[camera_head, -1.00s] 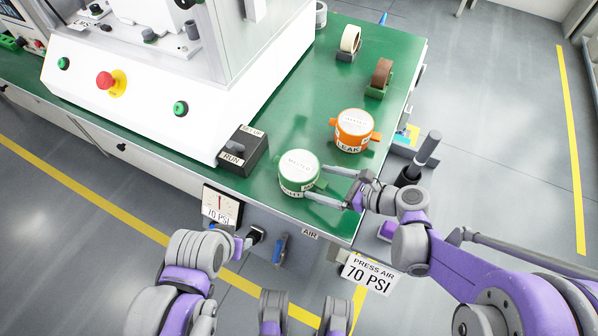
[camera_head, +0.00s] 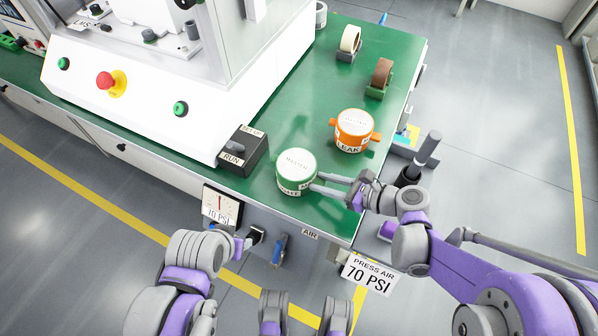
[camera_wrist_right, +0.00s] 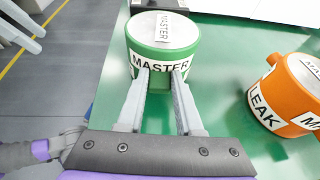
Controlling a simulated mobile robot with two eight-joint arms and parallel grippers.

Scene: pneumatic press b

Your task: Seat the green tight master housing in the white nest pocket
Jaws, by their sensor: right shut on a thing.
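The green master housing (camera_head: 296,172) is a round green body with a white top, upright on the green bench near its front edge. In the right wrist view the housing (camera_wrist_right: 163,45) faces me with its MASTER label. My right gripper (camera_head: 316,183) is shut on its near side; the fingers (camera_wrist_right: 160,72) are close together with a strip of green between them. Two pale prongs at the upper left of the wrist view appear to be my left gripper (camera_wrist_right: 38,38), apart and empty. I cannot make out the white nest pocket.
An orange LEAK housing (camera_head: 354,131) stands close behind the green one. A black RUN switch box (camera_head: 243,151) sits to its left, beside the white press (camera_head: 150,110). The bench between is clear.

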